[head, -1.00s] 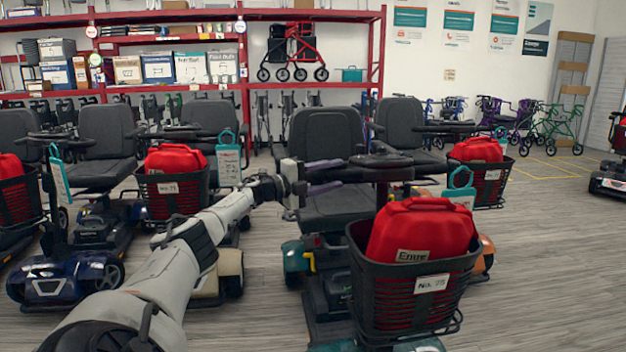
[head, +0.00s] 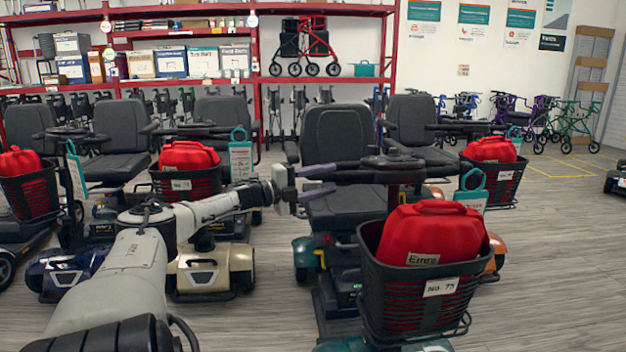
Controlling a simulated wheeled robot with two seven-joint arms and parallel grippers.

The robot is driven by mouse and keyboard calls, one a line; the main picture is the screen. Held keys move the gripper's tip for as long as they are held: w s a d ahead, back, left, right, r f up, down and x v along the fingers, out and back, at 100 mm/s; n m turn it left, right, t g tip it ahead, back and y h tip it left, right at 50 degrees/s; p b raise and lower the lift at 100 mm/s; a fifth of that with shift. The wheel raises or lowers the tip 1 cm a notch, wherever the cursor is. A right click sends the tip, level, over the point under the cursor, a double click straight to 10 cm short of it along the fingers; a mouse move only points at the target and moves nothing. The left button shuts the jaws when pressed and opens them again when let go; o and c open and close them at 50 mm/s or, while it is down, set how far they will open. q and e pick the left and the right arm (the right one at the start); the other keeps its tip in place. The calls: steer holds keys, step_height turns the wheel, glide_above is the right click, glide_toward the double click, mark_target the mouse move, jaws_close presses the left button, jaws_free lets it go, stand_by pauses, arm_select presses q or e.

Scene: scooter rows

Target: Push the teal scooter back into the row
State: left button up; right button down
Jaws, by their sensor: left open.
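The teal scooter (head: 305,252) stands front centre, with a dark seat (head: 338,140), a black handlebar (head: 365,174) and a teal tag (head: 472,192). Its black front basket (head: 415,305), labelled No. 73, holds a red bag (head: 430,235) marked Emre. My left gripper (head: 334,181) reaches in from the left at the left end of the handlebar. Its two purple-grey fingers are open, one above and one below the bar end; I cannot tell if they touch it. My right gripper is out of view.
A cream scooter (head: 212,272) and a blue scooter (head: 65,272) stand to the left, partly behind my arm. Another scooter with a red bag (head: 490,150) stands behind right. Red shelving (head: 394,55) lines the back wall. Grey floor (head: 560,265) is clear at right.

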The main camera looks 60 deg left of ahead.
arm_select(q)
steer(key=shift+s+p, duration=0.4)
steer(key=shift+s, duration=0.1)
steer(key=shift+s+r+p, duration=0.3)
steer(key=shift+s+p, duration=0.05)
steer(key=shift+p, duration=0.45)
steer(key=shift+s+f+p, duration=0.2)
steer(key=shift+s+p, duration=0.65)
steer(key=shift+s+f, duration=0.1)
steer(key=shift+f, duration=0.1)
